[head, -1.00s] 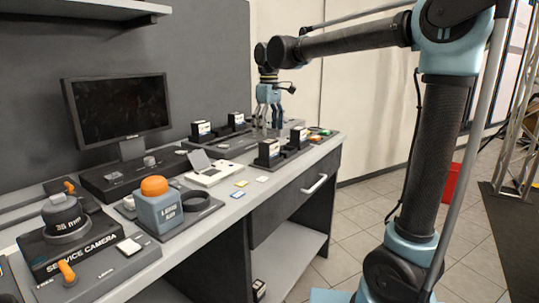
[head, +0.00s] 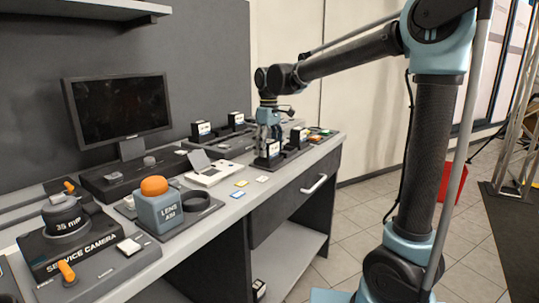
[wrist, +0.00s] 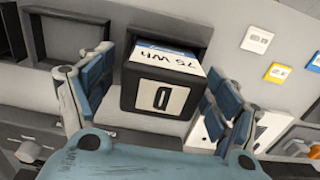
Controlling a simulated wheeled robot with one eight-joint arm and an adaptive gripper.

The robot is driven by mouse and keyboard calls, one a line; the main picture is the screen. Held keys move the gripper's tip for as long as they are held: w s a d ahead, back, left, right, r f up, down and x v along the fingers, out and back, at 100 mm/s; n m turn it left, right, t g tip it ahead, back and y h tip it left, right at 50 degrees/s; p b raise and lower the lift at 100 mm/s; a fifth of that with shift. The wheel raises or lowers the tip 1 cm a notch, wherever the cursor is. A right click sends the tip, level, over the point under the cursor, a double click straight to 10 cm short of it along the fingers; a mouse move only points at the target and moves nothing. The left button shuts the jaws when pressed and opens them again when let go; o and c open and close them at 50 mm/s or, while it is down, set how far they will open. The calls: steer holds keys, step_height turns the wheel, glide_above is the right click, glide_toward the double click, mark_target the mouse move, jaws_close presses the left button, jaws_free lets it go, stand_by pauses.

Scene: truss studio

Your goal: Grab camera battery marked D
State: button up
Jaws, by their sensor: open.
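A black camera battery (wrist: 155,97) with a white label stands in a dark holder slot in the wrist view. Its letter looks like a D turned over, and "75 WH" shows upside down on its top. My gripper (wrist: 158,92) is open, with one blue finger at each side of this battery and small gaps between. In the head view my gripper (head: 268,137) is just over the front battery pair, at the battery (head: 271,149) nearest the desk's front edge. The letters cannot be read there.
More batteries (head: 201,130) stand in a holder at the back. Coloured cards (head: 241,183) lie along the front edge. Empty holder slots (wrist: 82,38) show in the wrist view.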

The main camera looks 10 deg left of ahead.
steer(key=c, duration=1.6)
steer(key=shift+r, duration=0.1)
